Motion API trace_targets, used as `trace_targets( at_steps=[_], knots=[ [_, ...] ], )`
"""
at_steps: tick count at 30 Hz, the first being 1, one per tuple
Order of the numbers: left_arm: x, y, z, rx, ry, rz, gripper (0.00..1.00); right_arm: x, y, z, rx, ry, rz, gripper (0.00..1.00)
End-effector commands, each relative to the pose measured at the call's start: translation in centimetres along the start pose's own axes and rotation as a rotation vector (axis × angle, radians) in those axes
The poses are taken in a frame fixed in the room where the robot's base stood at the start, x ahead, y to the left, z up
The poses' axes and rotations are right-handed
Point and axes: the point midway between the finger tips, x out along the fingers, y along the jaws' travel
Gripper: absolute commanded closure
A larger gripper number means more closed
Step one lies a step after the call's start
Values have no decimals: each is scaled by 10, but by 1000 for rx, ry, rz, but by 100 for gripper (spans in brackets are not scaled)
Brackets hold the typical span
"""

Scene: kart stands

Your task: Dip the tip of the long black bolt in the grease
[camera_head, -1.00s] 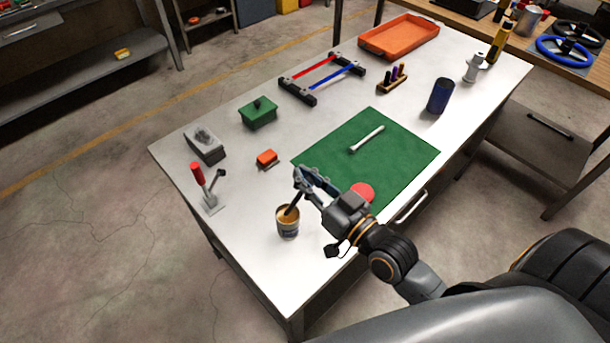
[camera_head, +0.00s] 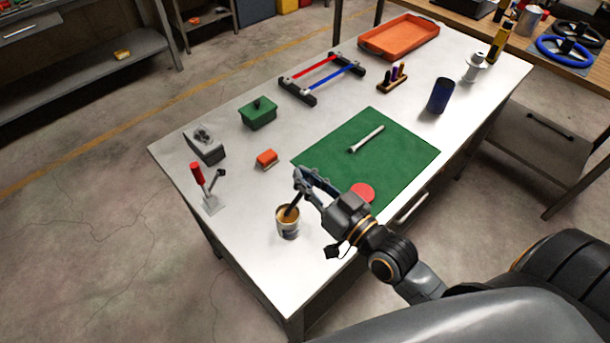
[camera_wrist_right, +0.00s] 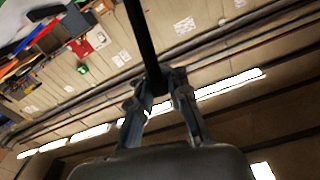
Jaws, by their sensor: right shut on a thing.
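My right gripper (camera_head: 299,178) is above the near left part of the table, shut on the long black bolt (camera_head: 293,206). The bolt slants down from the fingers, and its lower end is inside the mouth of the grease tin (camera_head: 288,229). The tin is open, with yellowish grease at its top. How deep the tip goes is hidden by the rim. In the right wrist view, the black bolt (camera_wrist_right: 141,40) sticks out from between the fingertips (camera_wrist_right: 158,84). My left gripper is not in view.
A red disc (camera_head: 362,192) lies on the green mat (camera_head: 400,150) beside my right arm, with a pale bolt (camera_head: 366,139) farther back. An orange block (camera_head: 267,158), a red-handled clamp (camera_head: 199,178) and a grey box (camera_head: 206,146) stand left. Bare tabletop surrounds the tin.

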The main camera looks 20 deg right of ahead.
Motion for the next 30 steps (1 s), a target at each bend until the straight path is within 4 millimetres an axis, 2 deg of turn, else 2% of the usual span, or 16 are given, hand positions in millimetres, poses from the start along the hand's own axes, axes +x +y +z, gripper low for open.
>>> trace_targets(
  at_steps=[30],
  knots=[
    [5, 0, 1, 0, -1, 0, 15, 0, 1, 8, 0, -1, 0, 100]
  ],
)
